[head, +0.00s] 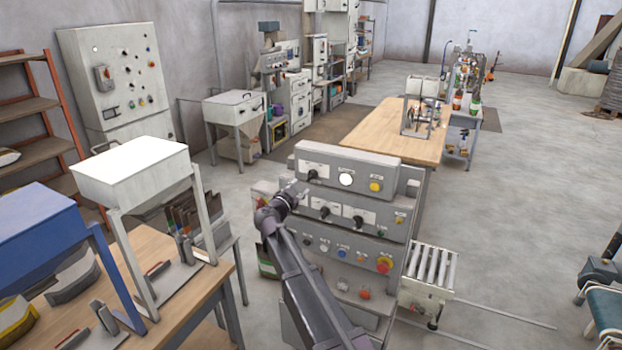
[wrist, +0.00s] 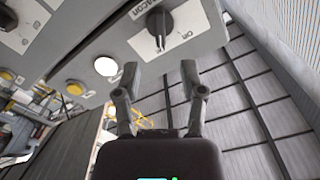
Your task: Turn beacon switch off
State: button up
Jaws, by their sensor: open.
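The beacon switch (wrist: 160,22) is a black rotary knob on a white plate with BEACON lettering, at the top middle of the wrist view. A pale pointer mark on it points down in that picture, and small lettering that seems to read ON sits to its right. In the head view the switch (head: 312,174) is the black knob at the left of the panel's top row. My gripper (wrist: 160,74) is open and empty, its two fingertips apart, just short of the knob and not visibly touching it. In the head view my gripper (head: 297,190) is just below and left of the switch.
A white lamp (wrist: 105,66) and a yellow button (wrist: 75,88) sit beside the switch on the same panel. Lower rows of the control cabinet (head: 345,215) carry more knobs and a red-and-yellow button (head: 384,264). A roller conveyor (head: 431,268) stands to the right.

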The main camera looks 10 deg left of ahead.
aim_at(311, 177)
jog(key=x, duration=0.8)
grip_shut()
jog(key=shift+d, duration=0.15)
